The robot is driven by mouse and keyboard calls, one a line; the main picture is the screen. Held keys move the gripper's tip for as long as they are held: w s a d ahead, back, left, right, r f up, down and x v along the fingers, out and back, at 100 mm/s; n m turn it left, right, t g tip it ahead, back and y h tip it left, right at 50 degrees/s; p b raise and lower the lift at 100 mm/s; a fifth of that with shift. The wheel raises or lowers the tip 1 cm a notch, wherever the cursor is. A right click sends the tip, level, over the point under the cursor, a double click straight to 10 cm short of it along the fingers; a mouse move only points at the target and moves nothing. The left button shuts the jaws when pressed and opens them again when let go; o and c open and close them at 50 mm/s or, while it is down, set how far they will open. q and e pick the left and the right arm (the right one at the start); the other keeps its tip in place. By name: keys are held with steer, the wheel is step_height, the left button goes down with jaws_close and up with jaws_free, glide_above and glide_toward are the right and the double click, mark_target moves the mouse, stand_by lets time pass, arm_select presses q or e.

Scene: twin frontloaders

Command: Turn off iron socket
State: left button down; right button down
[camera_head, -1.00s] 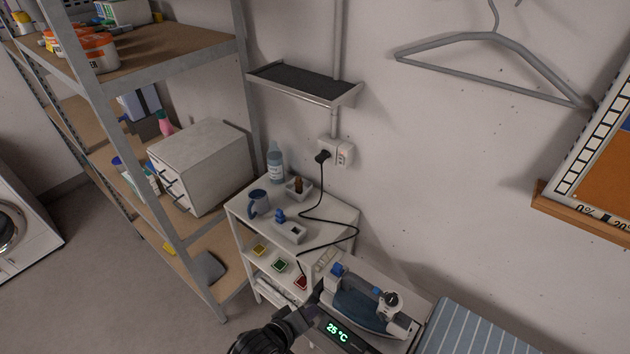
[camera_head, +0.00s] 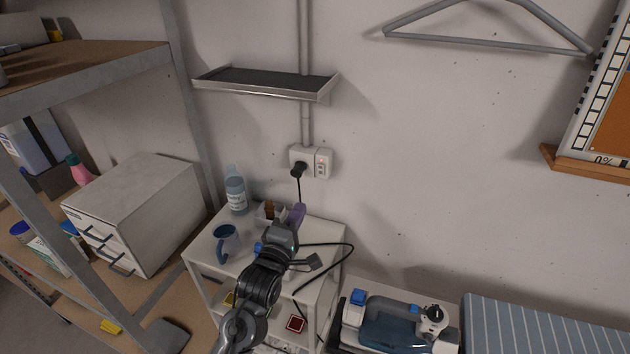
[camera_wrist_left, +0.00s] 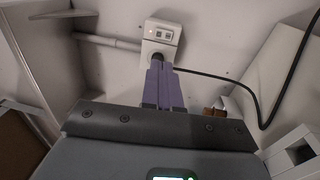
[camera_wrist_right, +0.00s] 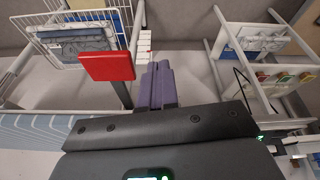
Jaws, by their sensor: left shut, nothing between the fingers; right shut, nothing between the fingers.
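The white iron socket (camera_head: 311,161) is on the wall above the small white shelf unit, with a black plug and cord in its left half and small switches on its right half. It also shows in the left wrist view (camera_wrist_left: 161,40), beyond the purple fingertips. My left gripper (camera_head: 297,213) is shut and empty, over the shelf top and below the socket, apart from it.
A bottle (camera_head: 236,190), a blue mug (camera_head: 227,243) and a small box (camera_head: 266,213) stand on the shelf top near my left arm. A wall shelf (camera_head: 266,82) juts out above the socket. The black cord (camera_head: 345,254) loops down toward the iron.

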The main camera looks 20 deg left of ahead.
mark_target(321, 168)
arm_select(q)
steer(key=shift+a+r, duration=0.1)
arm_select(e)
steer(key=shift+a, duration=0.25)
